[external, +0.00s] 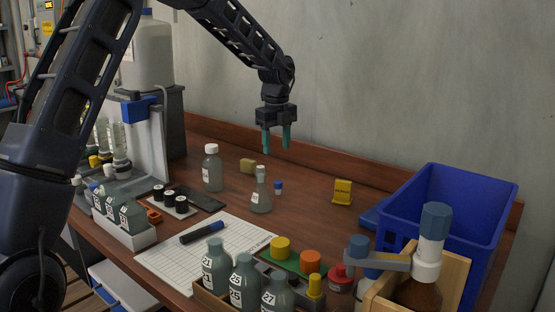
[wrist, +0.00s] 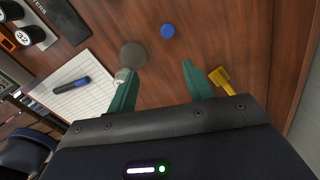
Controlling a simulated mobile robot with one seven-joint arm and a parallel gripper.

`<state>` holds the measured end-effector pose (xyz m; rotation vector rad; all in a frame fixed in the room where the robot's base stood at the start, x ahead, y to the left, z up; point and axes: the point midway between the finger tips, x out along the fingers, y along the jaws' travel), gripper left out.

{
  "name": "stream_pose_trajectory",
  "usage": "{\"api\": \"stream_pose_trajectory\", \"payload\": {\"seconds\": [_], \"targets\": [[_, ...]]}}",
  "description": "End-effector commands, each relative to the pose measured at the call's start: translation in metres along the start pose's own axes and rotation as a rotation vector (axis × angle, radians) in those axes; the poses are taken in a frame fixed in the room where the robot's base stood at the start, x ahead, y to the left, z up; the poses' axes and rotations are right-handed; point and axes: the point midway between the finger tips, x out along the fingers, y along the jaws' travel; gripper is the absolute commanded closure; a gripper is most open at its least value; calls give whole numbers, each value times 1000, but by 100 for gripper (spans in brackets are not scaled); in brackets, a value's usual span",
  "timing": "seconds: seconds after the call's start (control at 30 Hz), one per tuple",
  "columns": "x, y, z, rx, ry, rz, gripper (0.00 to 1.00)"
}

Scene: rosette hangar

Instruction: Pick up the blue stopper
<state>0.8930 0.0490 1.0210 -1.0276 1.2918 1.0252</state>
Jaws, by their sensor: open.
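The blue stopper (external: 278,187) is a small blue cap with a paler lower part, standing on the wooden table just right of the conical flask (external: 261,195). In the wrist view the stopper (wrist: 168,31) shows from above as a blue disc, ahead of the fingertips and between their lines. My gripper (external: 277,140) points down above the table behind the flask, with its two teal fingers apart and nothing between them. The gripper's fingers also show in the wrist view (wrist: 158,78). The stopper is clear of the fingers and fully visible from above.
The flask stands close to the stopper and also shows in the wrist view (wrist: 132,56). A yellow holder (external: 342,191) is to the right, a white-capped bottle (external: 212,170) to the left. A blue crate (external: 455,200) fills the right end. Bare wood lies around the stopper's right side.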

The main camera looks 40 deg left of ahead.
Motion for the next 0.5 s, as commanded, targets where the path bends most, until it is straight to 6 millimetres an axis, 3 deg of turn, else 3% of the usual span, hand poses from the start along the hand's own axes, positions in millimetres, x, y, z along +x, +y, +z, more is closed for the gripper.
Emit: {"api": "stream_pose_trajectory", "payload": {"seconds": [0.13,0.5], "targets": [[26,-11,12,66,13,11,48],[56,-15,15,96,18,16,48]]}}
